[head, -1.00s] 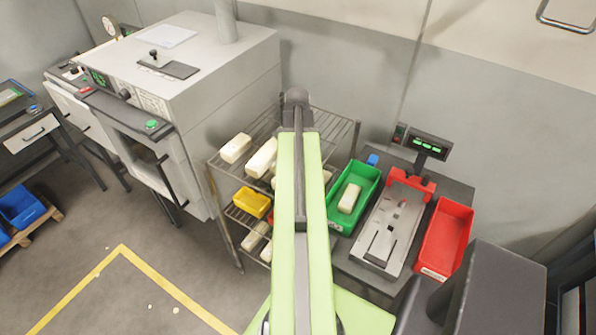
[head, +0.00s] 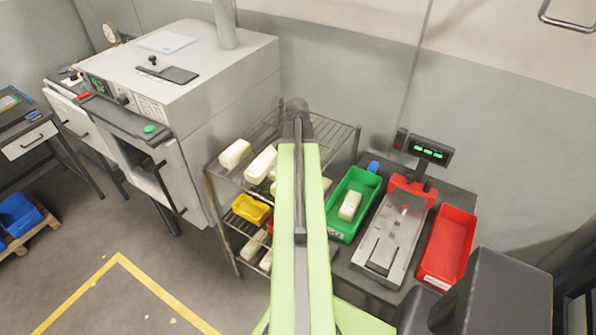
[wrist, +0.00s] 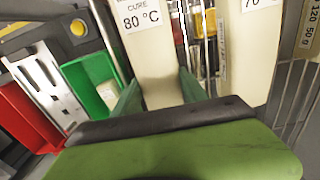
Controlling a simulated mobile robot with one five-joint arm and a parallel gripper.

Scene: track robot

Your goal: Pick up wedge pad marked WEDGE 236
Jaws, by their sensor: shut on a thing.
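In the wrist view my gripper (wrist: 160,95) is shut on a cream pad (wrist: 150,40), with one green finger on each side of it. The pad's label reads "CURE 80 °C"; the part of its label above is cut off, and I cannot read WEDGE 236 on it. Another cream pad (wrist: 256,50) with a "70" label stands to the right, and one marked "120 50 g" (wrist: 311,30) is at the right edge. In the head view my arm hides the gripper and the held pad. Cream pads (head: 234,154) and (head: 261,164) lie on the top rack shelf.
The wire rack (head: 333,129) stands beside the grey oven (head: 235,85). A yellow bin (head: 250,209) is on its lower shelf. Right of it are a green bin (head: 345,233) holding a cream block, a metal fixture (head: 391,240) and a red bin (head: 447,245).

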